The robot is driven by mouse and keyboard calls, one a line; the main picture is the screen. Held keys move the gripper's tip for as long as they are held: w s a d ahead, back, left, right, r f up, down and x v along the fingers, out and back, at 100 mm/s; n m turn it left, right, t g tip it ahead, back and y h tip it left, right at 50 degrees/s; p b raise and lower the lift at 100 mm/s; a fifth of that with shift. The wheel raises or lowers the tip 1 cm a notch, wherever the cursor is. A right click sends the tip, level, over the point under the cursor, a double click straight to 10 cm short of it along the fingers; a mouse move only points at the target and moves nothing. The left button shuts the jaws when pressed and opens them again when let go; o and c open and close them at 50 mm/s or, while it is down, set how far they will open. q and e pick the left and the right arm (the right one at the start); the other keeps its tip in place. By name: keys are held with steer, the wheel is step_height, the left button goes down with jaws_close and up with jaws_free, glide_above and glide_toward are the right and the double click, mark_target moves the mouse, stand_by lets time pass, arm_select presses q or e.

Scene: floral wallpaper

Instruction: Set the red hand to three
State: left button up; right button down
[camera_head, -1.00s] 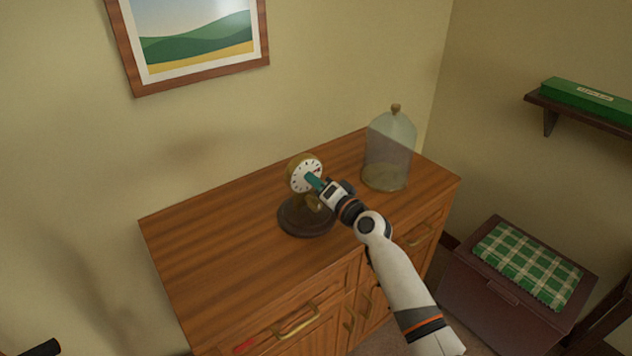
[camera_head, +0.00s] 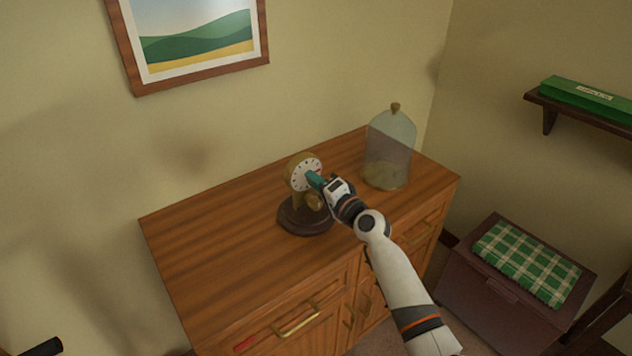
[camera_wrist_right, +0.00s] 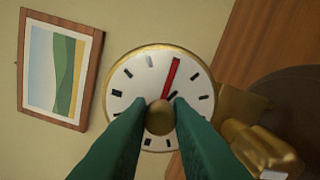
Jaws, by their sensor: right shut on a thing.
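A brass clock with a white dial (camera_head: 298,178) and black tick marks stands on a dark round base (camera_head: 303,222) on the cabinet. The dial (camera_wrist_right: 128,100) fills the middle of the right wrist view, turned sideways. The red hand (camera_wrist_right: 171,78) points to the picture's top, slightly right; by the wall picture's tilt, this is about the three mark. A short black hand shows partly beside it. My right gripper (camera_head: 312,180), with green fingers, is shut on the brass centre knob (camera_wrist_right: 159,118). The fingers hide the lower dial. My left gripper is not in view.
A glass dome (camera_head: 389,150) stands on the wooden cabinet (camera_head: 215,245), right of the clock. The cabinet top left of the clock is clear. A framed picture (camera_head: 130,50) hangs behind. A chest with a green checked cushion (camera_head: 525,262) stands at right, below a shelf (camera_head: 580,110).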

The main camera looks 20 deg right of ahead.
steer(key=c, duration=1.3)
jaws_free()
steer(key=v, duration=1.2)
steer(key=shift+b, duration=0.4)
